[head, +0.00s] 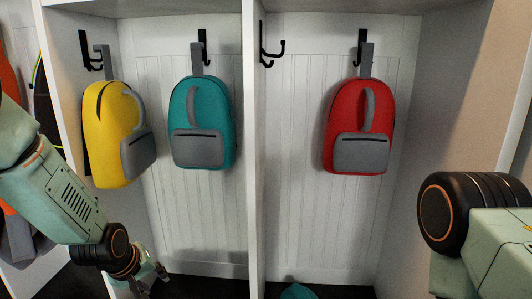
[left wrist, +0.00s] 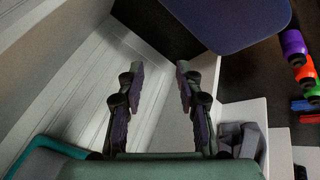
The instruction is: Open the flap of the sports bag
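No thing in view can be told for certain as the sports bag, and no flap is clearly visible. My left gripper (head: 152,281) is low at the left of the head view, in front of the cubby's lower part. In the left wrist view its two fingers (left wrist: 158,78) stand apart with nothing between them, pointing along the pale panelled wall and a dark floor. A teal-edged grey thing (left wrist: 38,148) shows at the lower left of that view, partly cut off. My right arm enters at the right of the head view, but its gripper is out of frame.
Yellow (head: 112,150), teal (head: 204,105) and red (head: 345,115) backpacks hang on hooks. A white divider (head: 256,150) separates the cubbies. A teal thing (head: 298,292) shows at the bottom edge. The wrist view has a blue panel (left wrist: 230,22), grey cloth (left wrist: 245,142) and several coloured items (left wrist: 303,72).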

